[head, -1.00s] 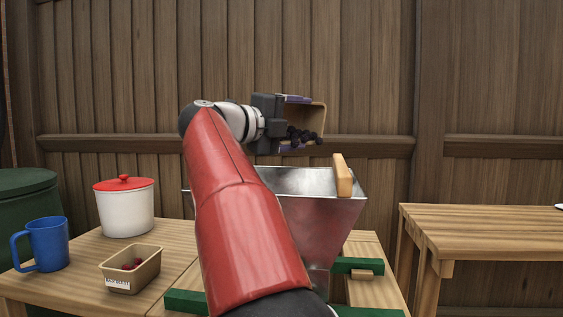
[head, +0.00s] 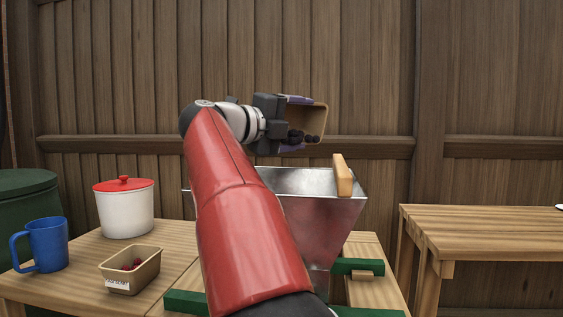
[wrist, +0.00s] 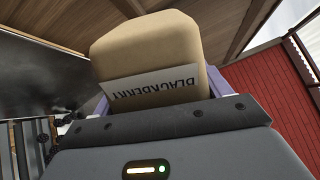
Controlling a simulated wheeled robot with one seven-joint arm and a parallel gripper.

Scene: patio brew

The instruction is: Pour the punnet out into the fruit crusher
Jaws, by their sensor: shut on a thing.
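A tan punnet (head: 311,119) is tipped on its side above the fruit crusher, its open side facing the front of the head view. Dark berries (head: 304,137) lie at its lower edge. My gripper (head: 296,123) is shut on the punnet, one purple finger above and one below. In the wrist view the punnet (wrist: 150,45) shows its base and an upside-down label reading BLACKBERRY (wrist: 155,88). The fruit crusher's metal hopper (head: 325,205) stands below, open at the top; its inside is mostly hidden. A few dark berries (wrist: 80,115) show beside the punnet in the wrist view.
A second tan punnet (head: 118,274) with red berries stands on the wooden table (head: 75,290), near a blue mug (head: 47,245) and a white pot (head: 125,210) with a red lid. A wooden block (head: 342,175) sits at the hopper's rim. Another table (head: 490,225) stands right.

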